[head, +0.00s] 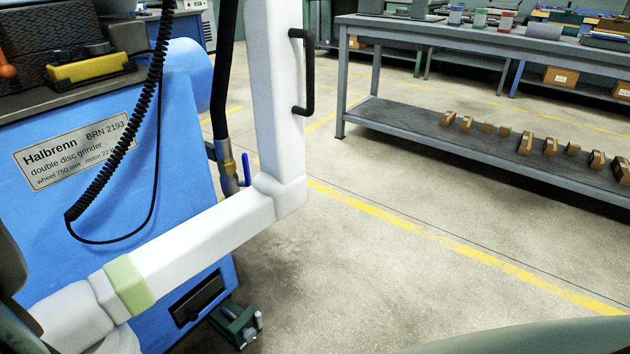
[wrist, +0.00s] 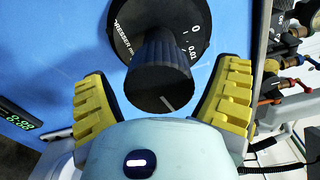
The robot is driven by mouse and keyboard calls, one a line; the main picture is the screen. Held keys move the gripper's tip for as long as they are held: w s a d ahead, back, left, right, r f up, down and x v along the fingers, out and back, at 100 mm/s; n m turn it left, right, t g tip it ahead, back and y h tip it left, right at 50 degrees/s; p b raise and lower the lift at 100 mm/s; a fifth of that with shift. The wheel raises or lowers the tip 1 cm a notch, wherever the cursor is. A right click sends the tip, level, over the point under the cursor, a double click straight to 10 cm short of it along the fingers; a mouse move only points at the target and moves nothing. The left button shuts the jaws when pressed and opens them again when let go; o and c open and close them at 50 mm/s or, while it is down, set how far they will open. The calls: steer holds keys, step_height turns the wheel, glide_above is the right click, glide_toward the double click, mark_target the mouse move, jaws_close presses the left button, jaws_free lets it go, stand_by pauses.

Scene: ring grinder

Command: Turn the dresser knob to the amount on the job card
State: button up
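The dresser knob (wrist: 160,75) is dark and ribbed, with a pale line on its end face. It stands out from a black round dial plate (wrist: 183,14) on a blue panel. The plate is lettered "DRESSER", with "0" and "0.01" readable; part of it is hidden behind the knob. My gripper (wrist: 168,78) is open, its yellow padded fingers on either side of the knob with blue panel showing between each finger and the knob. No job card is recognisable. The head view does not show my gripper.
In the wrist view a green digital display (wrist: 15,121) is at left, and fittings with coloured handles (wrist: 275,82) are at right. The head view shows the blue Halbrenn grinder (head: 60,235), a hanging coiled cable (head: 130,120), a grey bench (head: 420,125) and open floor.

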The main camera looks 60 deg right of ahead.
steer(key=shift+s, duration=0.15)
steer(key=shift+s+a, duration=0.1)
steer(key=shift+s, duration=0.15)
steer(key=s, duration=1.1)
steer(key=shift+s+a, duration=0.15)
